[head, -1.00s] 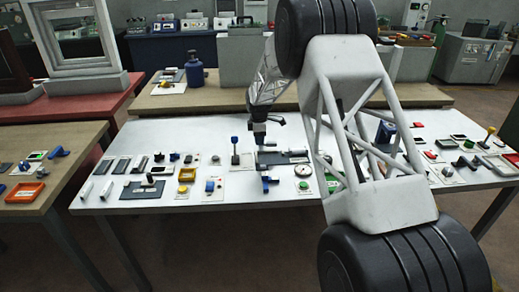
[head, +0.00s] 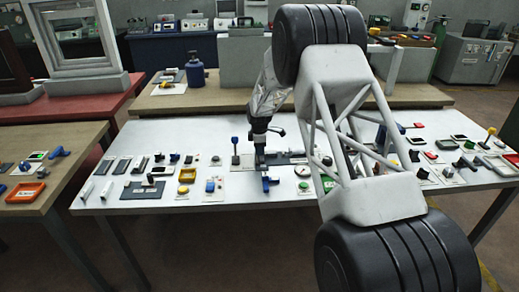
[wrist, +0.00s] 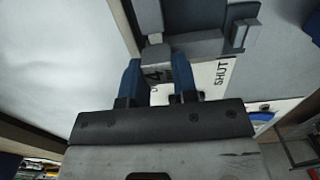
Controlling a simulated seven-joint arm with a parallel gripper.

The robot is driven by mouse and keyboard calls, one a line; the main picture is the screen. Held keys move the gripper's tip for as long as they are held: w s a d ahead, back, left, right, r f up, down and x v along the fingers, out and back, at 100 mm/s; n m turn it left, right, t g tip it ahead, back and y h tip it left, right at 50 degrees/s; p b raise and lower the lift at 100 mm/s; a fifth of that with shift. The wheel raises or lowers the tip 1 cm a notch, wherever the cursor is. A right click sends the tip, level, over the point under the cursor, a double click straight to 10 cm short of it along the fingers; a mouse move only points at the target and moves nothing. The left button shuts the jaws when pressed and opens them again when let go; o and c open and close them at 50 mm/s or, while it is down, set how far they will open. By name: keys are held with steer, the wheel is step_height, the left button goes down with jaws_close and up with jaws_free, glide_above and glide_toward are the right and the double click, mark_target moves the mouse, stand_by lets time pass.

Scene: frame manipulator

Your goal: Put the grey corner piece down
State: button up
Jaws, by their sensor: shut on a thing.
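My gripper (wrist: 158,82) has its two blue fingers closed around a grey piece (wrist: 156,56), which seems to be the grey corner piece. Its shape is mostly hidden between and beyond the fingers. Just beyond and below it is a white plate (wrist: 212,72) lettered "SHUT", with grey fixture parts around it. In the head view my gripper (head: 260,163) is low over the white table, beside a dark grey fixture (head: 283,158). The held piece is too small to make out there, and I cannot tell whether it touches the surface.
A blue-knobbed lever (head: 235,150) stands close on the left. A blue handle (head: 269,184) is just in front, and a green button (head: 304,186) is at front right. The white table (head: 250,128) is mostly bare along its back edge.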

steer(key=shift+f, duration=0.15)
steer(key=o, duration=0.9)
steer(key=shift+o, duration=0.2)
step_height(320, 180, up, 12)
steer(key=shift+r, duration=0.2)
steer(key=shift+a, duration=0.1)
stand_by(0.8)
